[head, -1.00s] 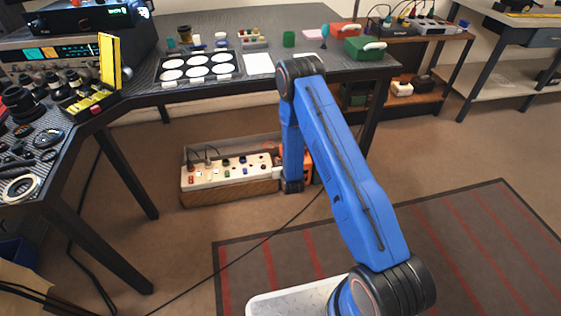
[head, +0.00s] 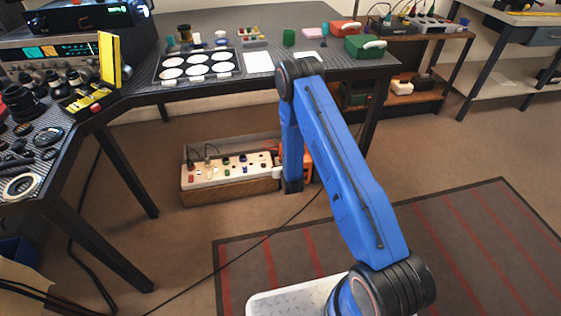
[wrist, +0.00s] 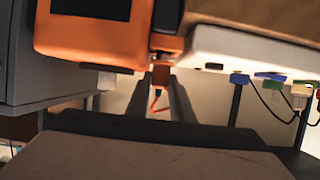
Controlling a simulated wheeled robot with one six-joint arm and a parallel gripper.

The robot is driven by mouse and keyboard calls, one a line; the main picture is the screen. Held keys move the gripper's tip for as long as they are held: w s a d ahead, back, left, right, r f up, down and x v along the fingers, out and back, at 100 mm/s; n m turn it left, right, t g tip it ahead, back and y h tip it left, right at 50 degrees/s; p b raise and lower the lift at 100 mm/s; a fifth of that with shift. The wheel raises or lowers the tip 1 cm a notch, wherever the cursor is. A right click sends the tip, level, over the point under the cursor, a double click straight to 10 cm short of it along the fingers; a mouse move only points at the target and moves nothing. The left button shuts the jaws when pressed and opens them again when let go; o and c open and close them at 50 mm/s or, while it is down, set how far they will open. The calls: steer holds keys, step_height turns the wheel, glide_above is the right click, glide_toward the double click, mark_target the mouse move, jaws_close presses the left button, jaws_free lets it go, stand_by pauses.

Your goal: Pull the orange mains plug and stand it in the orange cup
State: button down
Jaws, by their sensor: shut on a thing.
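The orange plug (wrist: 161,75) is between the two fingers of my gripper (wrist: 160,88) in the wrist view, with a thin orange cord running from it. My gripper is shut on it. The plug is close to an orange part beside the pale power strip (wrist: 235,52); I cannot tell whether it is still seated in a socket. The strip (head: 228,172) shows in the head view below the bench, with my arm hiding its right end and my gripper. I cannot make out the orange cup with certainty.
A large orange box with a dark panel (wrist: 55,38) is close beside my gripper; part of it shows behind my arm (head: 309,165). Several other plugs, such as a blue one (wrist: 240,79), sit along the strip. The bench (head: 350,68) stands above.

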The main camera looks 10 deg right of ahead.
steer(key=c, duration=1.5)
jaws_free()
steer(key=shift+f, duration=0.1)
steer(key=shift+s, duration=0.1)
steer(key=v, duration=1.7)
steer(key=shift+a+r, duration=0.1)
steer(key=shift+r, duration=0.1)
steer(key=shift+r, duration=0.1)
